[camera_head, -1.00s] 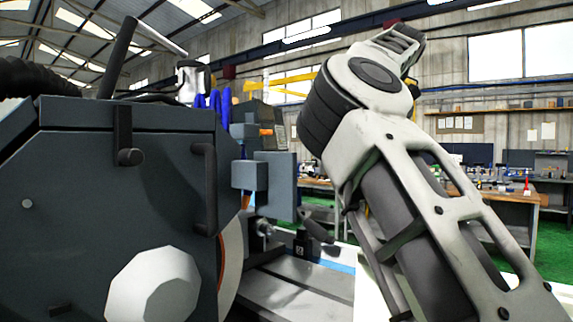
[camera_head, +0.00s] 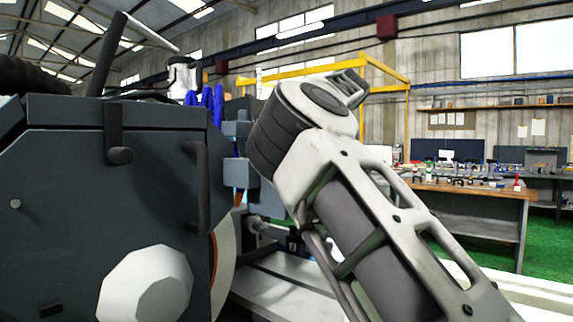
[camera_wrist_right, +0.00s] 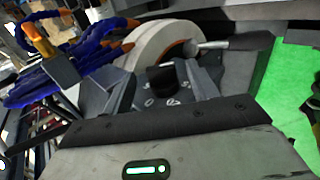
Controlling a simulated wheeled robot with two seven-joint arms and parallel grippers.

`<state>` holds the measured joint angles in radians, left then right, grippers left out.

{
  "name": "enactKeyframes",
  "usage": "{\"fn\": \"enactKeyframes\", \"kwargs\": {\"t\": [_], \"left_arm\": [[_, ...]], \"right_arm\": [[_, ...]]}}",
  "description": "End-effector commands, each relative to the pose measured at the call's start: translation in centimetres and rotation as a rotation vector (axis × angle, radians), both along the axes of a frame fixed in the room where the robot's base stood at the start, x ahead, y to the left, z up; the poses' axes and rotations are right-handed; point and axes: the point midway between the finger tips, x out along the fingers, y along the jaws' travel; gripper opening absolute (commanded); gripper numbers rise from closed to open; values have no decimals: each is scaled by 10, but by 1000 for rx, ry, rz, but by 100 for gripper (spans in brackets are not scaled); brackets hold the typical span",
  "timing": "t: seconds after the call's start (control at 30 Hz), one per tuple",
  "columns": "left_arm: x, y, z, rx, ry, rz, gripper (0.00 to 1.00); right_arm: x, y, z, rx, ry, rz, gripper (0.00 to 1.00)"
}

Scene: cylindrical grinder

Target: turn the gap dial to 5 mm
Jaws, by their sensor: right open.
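The gap dial (camera_wrist_right: 163,79) shows in the right wrist view as a short black knob, with white marks on the dark face around it. Its exact setting is too small and blurred to read. My right gripper (camera_wrist_right: 158,82) is open, with one finger on each side of the knob in that view. I cannot tell whether either finger touches it. In the head view my right arm rises from the lower right toward the grinder (camera_head: 75,180), and its gripper is hidden there. My left gripper is not in view.
The pale grinding wheel (camera_wrist_right: 165,40) is close beyond the dial. Blue hoses (camera_wrist_right: 75,75) hang to its left. A grey cylindrical part (camera_wrist_right: 190,47) lies near the wheel. A workbench (camera_head: 480,190) with small items stands at the back right.

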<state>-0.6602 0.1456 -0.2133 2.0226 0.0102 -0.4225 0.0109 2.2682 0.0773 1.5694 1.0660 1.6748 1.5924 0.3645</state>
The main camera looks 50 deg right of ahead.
Motion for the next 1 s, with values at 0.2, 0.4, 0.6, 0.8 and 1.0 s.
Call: {"fn": "enactKeyframes", "kwargs": {"t": [0.2, 0.4, 0.6, 0.8, 1.0], "left_arm": [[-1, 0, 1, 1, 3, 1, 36], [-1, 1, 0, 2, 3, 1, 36], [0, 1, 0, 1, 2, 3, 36], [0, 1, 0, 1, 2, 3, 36], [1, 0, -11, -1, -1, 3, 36]], "right_arm": [[12, 1, -12, -1, 0, -1, 59], [13, 1, -13, 0, 0, -1, 59], [13, 1, -13, 0, 0, -1, 28], [12, 1, -13, 0, -1, -1, 14], [12, 1, -17, 5, -41, -1, 14]]}}
